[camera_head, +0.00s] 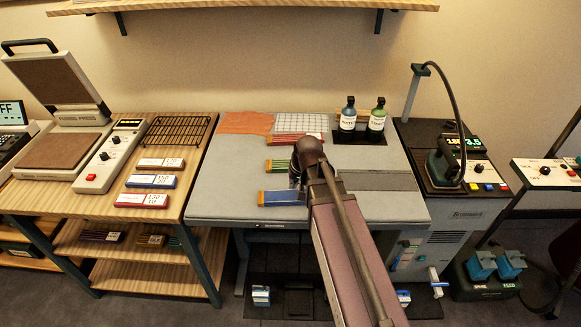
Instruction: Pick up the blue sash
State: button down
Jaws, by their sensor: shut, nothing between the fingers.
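The blue sash (282,198) lies flat on the grey top of the pressing table (225,190), near its front edge, with an orange-brown band at its left end. Its right end runs behind my arm and is hidden. My gripper (295,180) is mostly hidden by my own wrist, just above and behind the sash's right part. It is shut and empty. I cannot tell whether it touches the sash.
A green strip (279,166) and a red strip (290,137) lie farther back. Two bottles, one blue (348,114) and one green (377,119), stand at the back. An iron (446,160) stands right. The table's left side is clear.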

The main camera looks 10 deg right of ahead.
jog(key=s+f+g+b, duration=0.1)
jog(key=s, duration=0.2)
jog(key=s+f+n+g+h+b, duration=0.1)
jog(key=s+f, duration=0.1)
jog(key=s, duration=0.2)
jog(key=s+f+g+b, duration=0.1)
jog(key=s, duration=0.3)
jog(key=shift+d+f+h, duration=0.2)
jog(key=shift+f+h, duration=0.1)
